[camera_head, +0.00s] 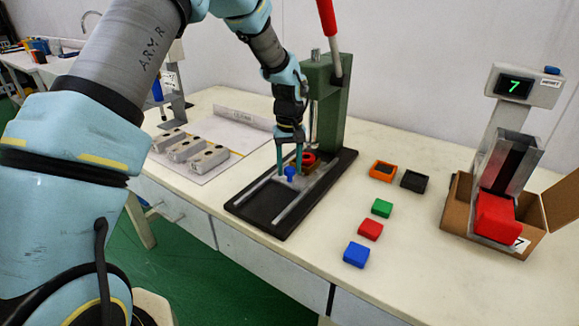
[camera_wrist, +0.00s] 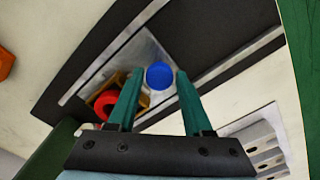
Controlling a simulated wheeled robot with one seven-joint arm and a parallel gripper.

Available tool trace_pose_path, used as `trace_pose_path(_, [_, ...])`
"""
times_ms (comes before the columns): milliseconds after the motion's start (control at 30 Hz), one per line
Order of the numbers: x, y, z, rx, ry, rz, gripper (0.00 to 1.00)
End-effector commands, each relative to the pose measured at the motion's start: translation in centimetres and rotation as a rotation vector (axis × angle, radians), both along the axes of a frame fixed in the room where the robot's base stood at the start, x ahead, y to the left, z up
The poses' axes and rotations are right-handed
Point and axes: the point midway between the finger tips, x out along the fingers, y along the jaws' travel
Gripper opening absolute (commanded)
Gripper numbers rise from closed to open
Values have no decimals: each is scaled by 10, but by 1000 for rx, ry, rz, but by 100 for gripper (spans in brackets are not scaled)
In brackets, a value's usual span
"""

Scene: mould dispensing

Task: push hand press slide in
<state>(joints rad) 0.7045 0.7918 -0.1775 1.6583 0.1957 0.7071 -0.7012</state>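The hand press has a green column (camera_head: 330,105), a red lever (camera_head: 327,17) and a black base with two metal rails (camera_head: 297,205). Its slide, a metal plate (camera_wrist: 142,55), lies between the rails and carries a round blue knob (camera_head: 290,173), also in the wrist view (camera_wrist: 159,75). An orange-yellow block with a red round part (camera_head: 308,158) sits at the column side of the plate, partly hidden by a finger in the wrist view (camera_wrist: 106,103). My gripper (camera_head: 289,165) points down at the knob. Its green fingers (camera_wrist: 156,80) are apart, one on either side, with visible gaps.
Grey slotted blocks (camera_head: 187,150) lie left of the press. Orange (camera_head: 383,171) and black (camera_head: 414,181) moulds and green, red and blue blocks (camera_head: 356,254) lie right. A counter reading 7 (camera_head: 514,86) stands over a cardboard box (camera_head: 460,205). The bench's front edge is clear.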

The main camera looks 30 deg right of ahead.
Motion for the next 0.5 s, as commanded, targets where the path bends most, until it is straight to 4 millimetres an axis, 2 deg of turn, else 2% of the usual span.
trace_pose_path(33, [0, 0, 0, 0, 0, 0, 57])
trace_pose_path(167, [-1, 0, 0, 0, 1, 0, 72])
trace_pose_path(500, [0, 0, 4, -1, 0, 0, 72])
